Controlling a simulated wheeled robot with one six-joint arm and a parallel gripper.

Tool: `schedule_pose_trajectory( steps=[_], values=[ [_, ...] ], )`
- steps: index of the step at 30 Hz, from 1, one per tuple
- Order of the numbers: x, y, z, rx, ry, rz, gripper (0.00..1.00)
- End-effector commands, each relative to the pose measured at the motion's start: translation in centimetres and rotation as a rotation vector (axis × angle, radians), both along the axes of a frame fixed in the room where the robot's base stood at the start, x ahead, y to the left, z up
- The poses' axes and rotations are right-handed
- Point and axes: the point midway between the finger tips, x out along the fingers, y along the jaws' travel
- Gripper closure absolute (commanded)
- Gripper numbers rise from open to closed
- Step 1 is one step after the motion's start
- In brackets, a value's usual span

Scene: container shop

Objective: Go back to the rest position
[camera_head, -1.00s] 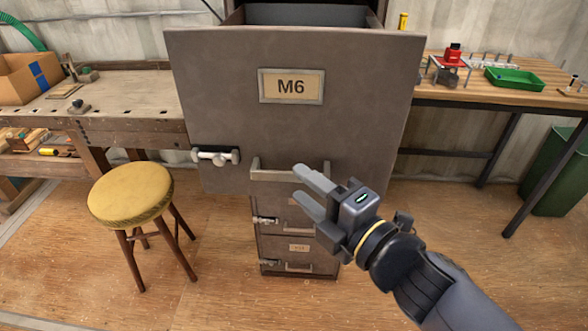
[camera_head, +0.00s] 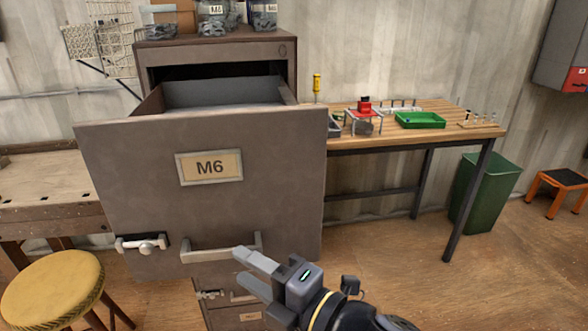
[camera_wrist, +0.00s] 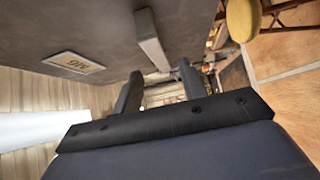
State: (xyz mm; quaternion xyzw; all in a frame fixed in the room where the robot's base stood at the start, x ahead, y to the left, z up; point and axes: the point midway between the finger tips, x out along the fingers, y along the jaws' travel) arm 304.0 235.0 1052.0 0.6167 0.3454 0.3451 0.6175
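My gripper (camera_head: 246,270) is open and empty, with its two grey fingers apart, in front of the lower right of the drawer front. The grey-brown M6 drawer (camera_head: 128,200) is pulled out of its cabinet (camera_head: 285,62). Its bar handle (camera_head: 222,248) is just beyond my fingertips and is not between them. In the wrist view, my two dark fingers (camera_wrist: 158,92) stand apart with nothing between them, and the handle (camera_wrist: 152,38) is beyond them. Whether a fingertip touches the handle is hard to tell.
A yellow stool (camera_head: 50,290) stands at the lower left by a workbench (camera_head: 50,180). A wooden table (camera_head: 455,128) with a green tray (camera_head: 420,120) is at the right. A green bin (camera_head: 488,190) and an orange step stool (camera_head: 556,185) stand beyond. Floor at the lower right is clear.

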Motion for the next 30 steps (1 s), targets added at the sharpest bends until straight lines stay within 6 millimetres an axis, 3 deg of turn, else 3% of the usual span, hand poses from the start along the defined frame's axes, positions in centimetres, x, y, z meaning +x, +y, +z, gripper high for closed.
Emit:
schedule_pose_trajectory(
  steps=[15, 30],
  values=[
    [3.1, 5.3, -0.2, 0.001, 0.001, 0.003, 0.60],
    [3.5, 5.3, 0.2, 0.002, -0.002, -0.001, 0.60]
  ],
)
